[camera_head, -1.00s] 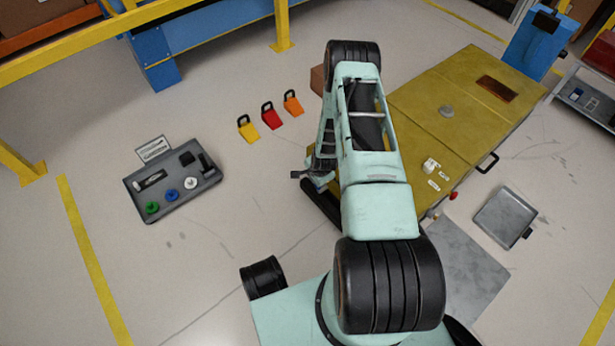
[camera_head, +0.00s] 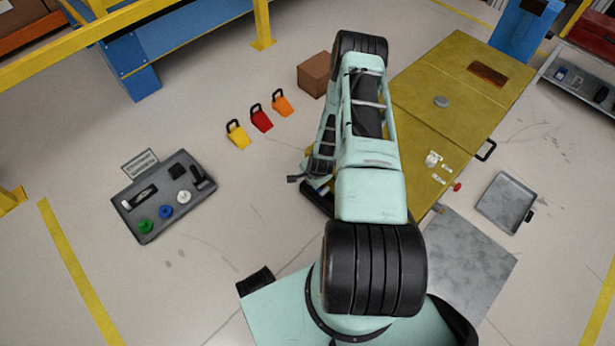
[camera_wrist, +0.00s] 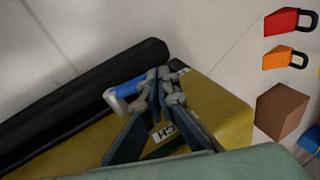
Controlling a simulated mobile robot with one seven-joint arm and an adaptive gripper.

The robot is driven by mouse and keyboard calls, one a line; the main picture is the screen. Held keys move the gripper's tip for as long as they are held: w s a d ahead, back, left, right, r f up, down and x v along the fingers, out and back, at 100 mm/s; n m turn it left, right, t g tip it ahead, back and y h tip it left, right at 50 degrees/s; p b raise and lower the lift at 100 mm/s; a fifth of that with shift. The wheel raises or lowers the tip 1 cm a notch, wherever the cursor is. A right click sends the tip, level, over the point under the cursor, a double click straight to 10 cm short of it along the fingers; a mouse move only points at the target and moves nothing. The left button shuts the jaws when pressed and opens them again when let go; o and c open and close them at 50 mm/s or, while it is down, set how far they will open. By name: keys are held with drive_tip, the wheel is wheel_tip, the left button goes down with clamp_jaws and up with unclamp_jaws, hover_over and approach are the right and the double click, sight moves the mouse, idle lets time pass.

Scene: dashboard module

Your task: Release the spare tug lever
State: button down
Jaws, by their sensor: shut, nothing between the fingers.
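My gripper (camera_wrist: 163,78) is shut in the wrist view, its fingertips together beside a blue cylinder with a silver end (camera_wrist: 127,91). I cannot tell whether they touch it, or whether this is the lever. The cylinder lies at the edge of the yellow body (camera_wrist: 222,98), by a long black bar (camera_wrist: 75,108). A white label, partly hidden by the fingers, shows the letters "CH". In the head view the yellow body (camera_head: 425,105) is partly behind my arm, and my gripper (camera_head: 297,179) shows only in part at the arm's left.
A dark tray (camera_head: 158,233) with knobs and black parts lies on the floor at the left. Yellow, red (camera_head: 261,120) and orange padlock-shaped pieces and a brown box (camera_head: 314,74) stand beyond. A grey tray (camera_head: 505,203) lies right. Floor between the dark tray and my arm is clear.

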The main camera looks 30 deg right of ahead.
drive_tip(key=shift+w+a+f, duration=0.1)
drive_tip(key=shift+f, duration=0.15)
drive_tip(key=shift+r, duration=0.1)
idle(0.5)
